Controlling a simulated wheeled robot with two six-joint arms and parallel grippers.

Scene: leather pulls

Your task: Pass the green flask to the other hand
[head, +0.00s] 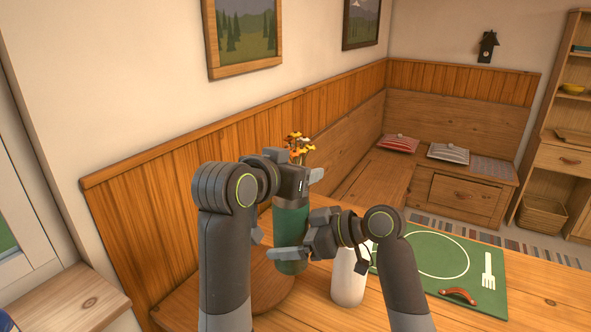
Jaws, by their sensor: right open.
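The green flask (291,222) is upright in the middle of the head view, in front of a round wooden board. My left gripper (302,178) is at its top and appears shut on it; its finger contact is mostly hidden. My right gripper (283,253) comes in from the right at the flask's lower part. It is open, with its near finger across the front of the flask; the far finger is largely hidden. Whether the flask's base touches the board cannot be told.
A white cylinder (348,280) stands close below my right gripper. A green placemat (400,262) with a fork (488,272) and a red-brown curved piece (459,296) lies to the right. Yellow and orange flowers (298,148) show behind the flask. The round wooden board (270,297) lies on the table.

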